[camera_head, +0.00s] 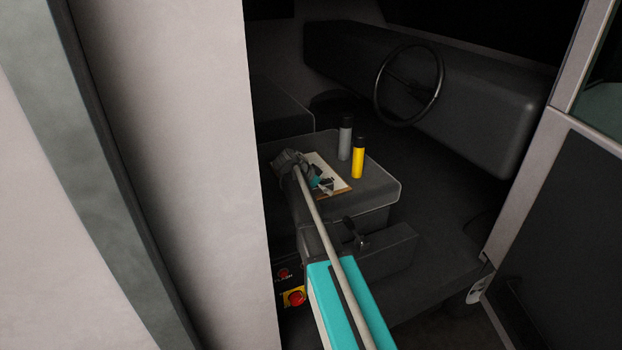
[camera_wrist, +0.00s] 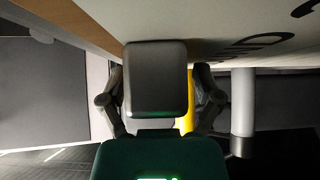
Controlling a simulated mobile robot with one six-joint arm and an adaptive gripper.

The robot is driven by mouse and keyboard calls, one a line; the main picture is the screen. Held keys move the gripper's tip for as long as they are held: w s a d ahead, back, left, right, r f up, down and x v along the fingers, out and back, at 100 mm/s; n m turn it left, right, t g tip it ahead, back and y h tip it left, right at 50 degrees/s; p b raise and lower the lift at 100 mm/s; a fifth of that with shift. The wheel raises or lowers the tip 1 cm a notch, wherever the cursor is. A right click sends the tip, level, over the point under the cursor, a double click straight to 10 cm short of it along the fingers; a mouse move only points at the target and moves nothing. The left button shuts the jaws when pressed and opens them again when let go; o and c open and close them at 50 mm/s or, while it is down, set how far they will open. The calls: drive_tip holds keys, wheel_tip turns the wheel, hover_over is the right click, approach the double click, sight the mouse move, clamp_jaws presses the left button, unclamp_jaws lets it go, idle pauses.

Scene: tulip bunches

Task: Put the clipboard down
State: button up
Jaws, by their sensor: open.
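Whether the fingers touch the clipboard cannot be told.
A yellow can (camera_head: 358,160) with a black cap and a grey can (camera_head: 345,140) stand just behind the clipboard. The seat (camera_head: 378,188) has bare room to the right. A steering wheel (camera_head: 409,84) is farther back. A pale pillar (camera_head: 215,170) stands left of my arm.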

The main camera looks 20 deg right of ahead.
clamp_jaws()
idle(0.3)
drive_tip(key=shift+r, duration=0.15)
wheel_tip(320, 180, up, 2)
drive_tip(key=shift+p, duration=1.15)
drive_tip(key=s+r+p, duration=1)
drive_tip(key=s, duration=0.4)
drive_tip(key=shift+r+p, duration=0.35)
